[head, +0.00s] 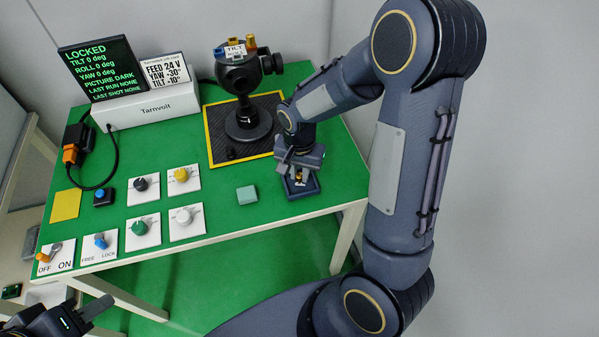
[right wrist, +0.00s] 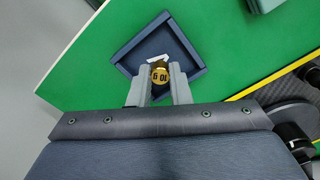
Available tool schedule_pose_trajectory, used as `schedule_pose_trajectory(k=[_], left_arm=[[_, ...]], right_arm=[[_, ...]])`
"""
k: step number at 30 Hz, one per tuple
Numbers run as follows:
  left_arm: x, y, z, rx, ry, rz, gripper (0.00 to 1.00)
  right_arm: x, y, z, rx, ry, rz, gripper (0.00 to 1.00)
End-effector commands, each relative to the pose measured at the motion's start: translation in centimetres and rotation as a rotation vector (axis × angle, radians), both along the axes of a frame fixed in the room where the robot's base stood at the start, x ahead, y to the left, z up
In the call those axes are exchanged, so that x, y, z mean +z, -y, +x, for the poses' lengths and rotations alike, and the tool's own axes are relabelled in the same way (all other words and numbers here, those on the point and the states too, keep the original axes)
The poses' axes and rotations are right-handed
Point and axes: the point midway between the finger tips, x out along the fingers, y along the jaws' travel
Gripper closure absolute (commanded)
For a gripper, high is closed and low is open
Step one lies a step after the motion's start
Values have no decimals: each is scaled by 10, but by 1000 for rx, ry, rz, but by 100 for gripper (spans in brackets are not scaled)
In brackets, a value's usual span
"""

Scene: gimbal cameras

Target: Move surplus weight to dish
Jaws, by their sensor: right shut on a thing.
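A small brass weight, its top marked like "10 g", sits between the fingertips of my right gripper (head: 298,177). The weight (right wrist: 160,75) shows clearly in the right wrist view, and my right gripper (right wrist: 160,88) is shut on it. The dark blue square dish (head: 313,190) is at the table's right front corner, directly beneath the gripper. In the right wrist view the dish (right wrist: 188,42) surrounds the weight, with a white patch partly hidden behind it. I cannot tell whether the weight touches the dish floor. My left gripper (head: 82,314) is at the lower left, off the table; its fingers are partly cut off.
A black gimbal (head: 240,90) stands on a yellow-edged mat (head: 215,150). A teal block (head: 247,195) lies left of the dish. Knobs and switches fill the table's left front. A display (head: 97,68) reads "LOCKED". Green tabletop is clear around the teal block.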

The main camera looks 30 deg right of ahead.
Motion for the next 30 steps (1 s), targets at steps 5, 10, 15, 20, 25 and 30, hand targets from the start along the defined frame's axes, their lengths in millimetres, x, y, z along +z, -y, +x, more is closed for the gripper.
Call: schedule_pose_trajectory(k=[5,10,15,20,25,30], left_arm=[[0,0,0,0,0,0,65],[-1,0,0,0,0,0,65],[-3,0,0,0,0,0,65],[-3,0,0,0,0,0,65],[-3,0,0,0,0,0,65],[1,0,0,0,0,0,65]], right_arm=[[-5,0,0,0,1,0,100],[-6,0,0,0,1,0,100],[-8,0,0,0,1,0,74],[-8,0,0,0,1,0,61],[-7,0,0,0,1,0,61],[2,0,1,0,5,1,61]])
